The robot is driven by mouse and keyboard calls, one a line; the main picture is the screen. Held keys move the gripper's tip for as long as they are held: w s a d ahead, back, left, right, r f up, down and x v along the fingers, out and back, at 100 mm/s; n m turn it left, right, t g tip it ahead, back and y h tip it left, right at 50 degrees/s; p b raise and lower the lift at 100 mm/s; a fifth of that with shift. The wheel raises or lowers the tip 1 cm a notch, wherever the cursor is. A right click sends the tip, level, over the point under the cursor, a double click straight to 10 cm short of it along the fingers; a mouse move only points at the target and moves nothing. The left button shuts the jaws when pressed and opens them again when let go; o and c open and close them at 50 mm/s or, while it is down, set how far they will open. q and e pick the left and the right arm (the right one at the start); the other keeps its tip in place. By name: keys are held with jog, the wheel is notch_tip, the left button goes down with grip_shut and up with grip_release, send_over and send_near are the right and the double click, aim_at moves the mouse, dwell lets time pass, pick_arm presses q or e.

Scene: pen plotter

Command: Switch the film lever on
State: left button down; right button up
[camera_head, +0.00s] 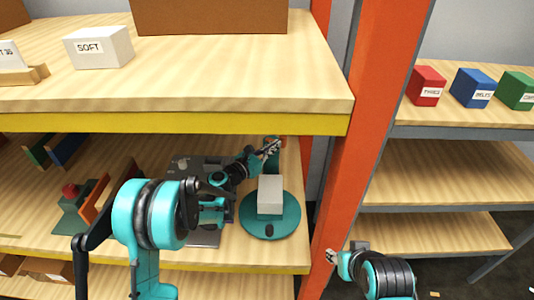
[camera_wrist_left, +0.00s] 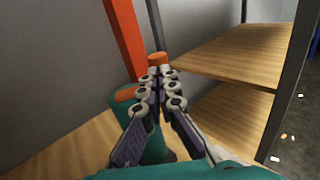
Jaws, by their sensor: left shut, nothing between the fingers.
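My left gripper (camera_head: 271,148) reaches into the middle shelf bay, to the back right. Its fingers are shut together with nothing between them, and they also show in the left wrist view (camera_wrist_left: 160,75). Right by the fingers is a teal rounded thing (camera_wrist_left: 122,103) with orange parts. The fingers cover part of it, and I cannot tell whether they touch it. No part is clearly recognisable as the film lever. A dark grey machine (camera_head: 205,238) stands in the bay, partly hidden by my left arm. My right gripper (camera_head: 331,256) is in front of the orange post, its jaws unclear.
A teal round base with a pale grey block (camera_head: 270,190) stands below my left gripper. The yellow-edged upper shelf (camera_head: 200,122) hangs over the bay. An orange post (camera_head: 360,120) bounds it at the right. Coloured boxes (camera_head: 427,86) sit on the right rack.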

pick_arm(q)
jog(key=shift+w+d+n+t+y, duration=0.2)
jog(key=shift+d+n+t+y, duration=0.5)
jog(key=shift+y, duration=0.2)
jog(key=shift+w+d+n+t+y+b, duration=0.1)
jog(key=shift+d+n+t+y+b, duration=0.3)
jog(key=shift+d+n+t+y, duration=0.4)
jog(key=shift+w+a+y, duration=0.1)
jog(key=shift+w+y, duration=0.1)
jog(key=shift+y, duration=0.1)
jog(key=w+d+b, duration=0.1)
jog(key=w+d, duration=0.3)
jog(key=shift+w, duration=0.3)
dwell(0.6)
